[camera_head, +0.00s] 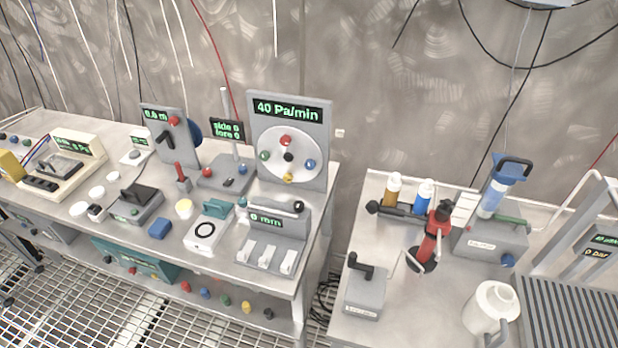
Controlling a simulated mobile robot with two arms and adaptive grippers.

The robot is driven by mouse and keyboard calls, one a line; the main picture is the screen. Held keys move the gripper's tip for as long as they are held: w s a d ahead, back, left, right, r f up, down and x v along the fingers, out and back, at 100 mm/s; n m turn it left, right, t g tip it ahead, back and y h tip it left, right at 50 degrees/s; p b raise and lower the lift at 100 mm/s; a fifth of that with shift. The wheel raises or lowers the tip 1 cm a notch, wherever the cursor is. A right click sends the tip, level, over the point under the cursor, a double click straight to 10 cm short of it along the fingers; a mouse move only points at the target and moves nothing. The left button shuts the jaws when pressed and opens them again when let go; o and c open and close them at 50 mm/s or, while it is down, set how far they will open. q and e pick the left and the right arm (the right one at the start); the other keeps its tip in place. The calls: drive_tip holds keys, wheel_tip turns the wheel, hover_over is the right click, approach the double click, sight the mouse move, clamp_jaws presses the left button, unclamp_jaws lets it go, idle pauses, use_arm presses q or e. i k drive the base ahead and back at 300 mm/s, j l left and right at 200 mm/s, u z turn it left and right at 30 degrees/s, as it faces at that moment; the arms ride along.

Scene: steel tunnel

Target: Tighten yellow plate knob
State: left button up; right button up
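The yellow knob (288,178) sits at the bottom of a round white plate (272,166) on an upright grey panel (257,112). The plate also carries a red knob (286,140) at the top, a green knob (264,156) at the left, a blue knob (310,164) at the right and a black knob (289,157) in the middle. The display above the plate reads 40 Pa/min. How tight the yellow knob is cannot be seen. Neither of my grippers shows in the head view.
A grey device (272,240) reading 0 mm stands in front of the panel. A stand with a red-knobbed base (226,175) is at its left. A gap separates this bench from the right table (400,300), which holds bottles, a red tool and a white jug (490,308).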

sight(288, 176)
drive_tip(key=i+j+z, duration=0.15)
drive_tip(key=j+z, duration=0.8)
drive_tip(key=i+j, duration=0.05)
drive_tip(key=j, duration=0.05)
